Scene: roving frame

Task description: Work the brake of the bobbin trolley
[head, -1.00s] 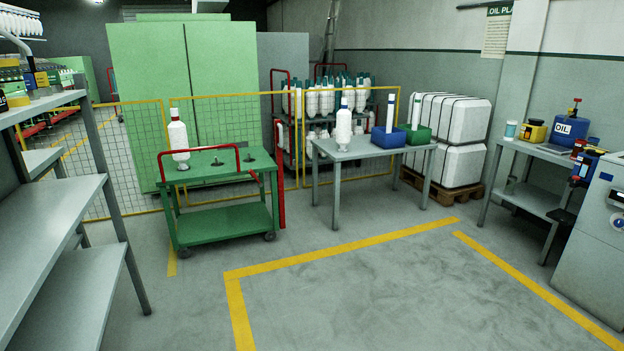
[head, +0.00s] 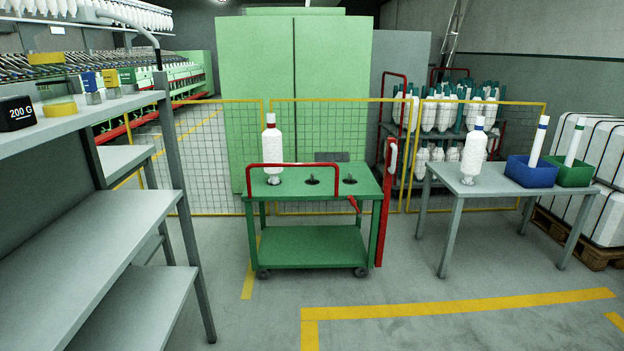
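The bobbin trolley (head: 312,240) is a green two-shelf cart on castors, standing in the middle of the head view in front of the mesh fence. A red push rail (head: 294,165) runs along its near top edge. A white bobbin with a red top (head: 272,150) stands upright at the left of its top, beside two dark empty holders. A small red lever (head: 353,204) shows at the front right of the top; I cannot tell its exact setting. A tall red bar with a white upper part (head: 387,210) stands at the trolley's right side. Neither of my grippers is in view.
A grey shelf rack (head: 100,240) fills the left foreground. A grey table (head: 470,187) with a white bobbin, a blue bin (head: 530,172) and a green bin (head: 572,173) stands right. Yellow mesh fence (head: 215,170) is behind. The floor before the trolley is clear.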

